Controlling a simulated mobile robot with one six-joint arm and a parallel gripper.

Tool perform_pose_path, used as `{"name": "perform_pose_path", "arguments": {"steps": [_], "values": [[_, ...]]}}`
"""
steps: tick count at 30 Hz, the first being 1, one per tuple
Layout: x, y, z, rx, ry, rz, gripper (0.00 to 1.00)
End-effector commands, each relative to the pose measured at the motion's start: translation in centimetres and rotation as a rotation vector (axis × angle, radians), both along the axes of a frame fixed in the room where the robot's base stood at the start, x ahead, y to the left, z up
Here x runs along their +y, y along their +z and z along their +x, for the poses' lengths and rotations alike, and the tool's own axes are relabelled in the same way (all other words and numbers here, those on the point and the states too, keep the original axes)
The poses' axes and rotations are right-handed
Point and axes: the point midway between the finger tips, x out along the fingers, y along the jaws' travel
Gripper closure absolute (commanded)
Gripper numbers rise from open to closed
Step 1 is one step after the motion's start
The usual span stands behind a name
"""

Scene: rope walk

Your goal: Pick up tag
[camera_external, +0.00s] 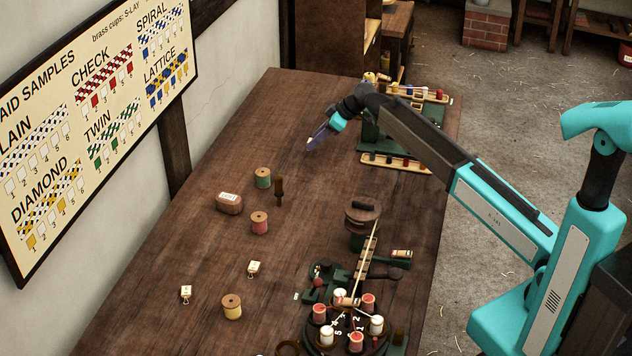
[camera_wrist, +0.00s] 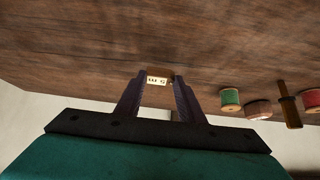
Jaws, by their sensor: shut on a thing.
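My gripper (camera_external: 313,140) is over the far part of the wooden table, with its fingers angled down to the left. In the wrist view, my gripper (camera_wrist: 160,84) is shut on a small cream tag (camera_wrist: 157,81) with dark lettering. The tag sits between the two fingertips. In the outside view only a small pale bit shows at the tips.
A braiding machine (camera_external: 347,324) with several bobbins is at the near right. A spool rack (camera_external: 398,163) stands right of my gripper.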

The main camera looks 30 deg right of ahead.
Motion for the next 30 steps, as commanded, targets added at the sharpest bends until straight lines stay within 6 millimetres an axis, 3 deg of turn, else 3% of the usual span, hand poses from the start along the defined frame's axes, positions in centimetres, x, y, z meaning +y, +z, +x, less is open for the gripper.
{"name": "perform_pose_path", "arguments": {"steps": [18, 30], "values": [[-1.8, 0.7, -8.1, -0.001, -0.001, -0.001, 0.86], [-2.4, 1.0, -10.6, 0.0, 0.0, 0.0, 0.86]]}}
